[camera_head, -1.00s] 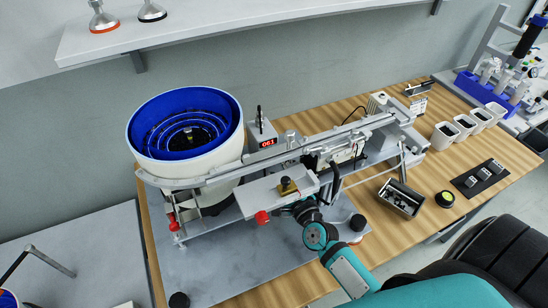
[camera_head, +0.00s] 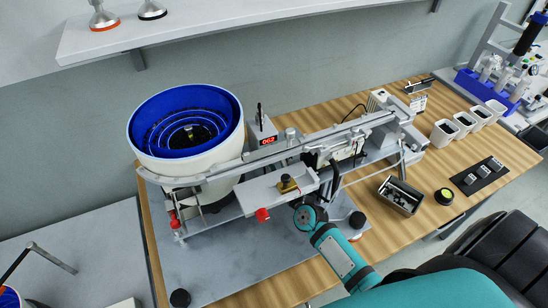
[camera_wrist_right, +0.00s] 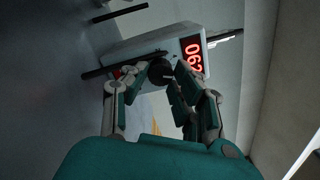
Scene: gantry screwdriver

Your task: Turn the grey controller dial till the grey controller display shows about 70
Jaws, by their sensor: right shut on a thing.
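The grey controller (camera_head: 262,129) stands behind the feeder rail, right of the blue-lined bowl. Its red display (camera_head: 268,141) reads 062. The controller also shows in the right wrist view (camera_wrist_right: 135,45), turned on its side, with the display (camera_wrist_right: 192,57) beside the dark round dial (camera_wrist_right: 160,72). My right gripper (camera_wrist_right: 156,80) is shut on the dial, one finger on each side. In the head view, the dial and my right gripper's fingers are hidden behind the feeder parts. My left gripper is not in view.
The white bowl feeder (camera_head: 185,135) and metal rail (camera_head: 340,135) crowd the space around the controller. A tray with a brass-coloured part (camera_head: 288,184) and a red knob (camera_head: 262,215) sit in front. A metal box (camera_head: 400,196) and several white cups stand farther right.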

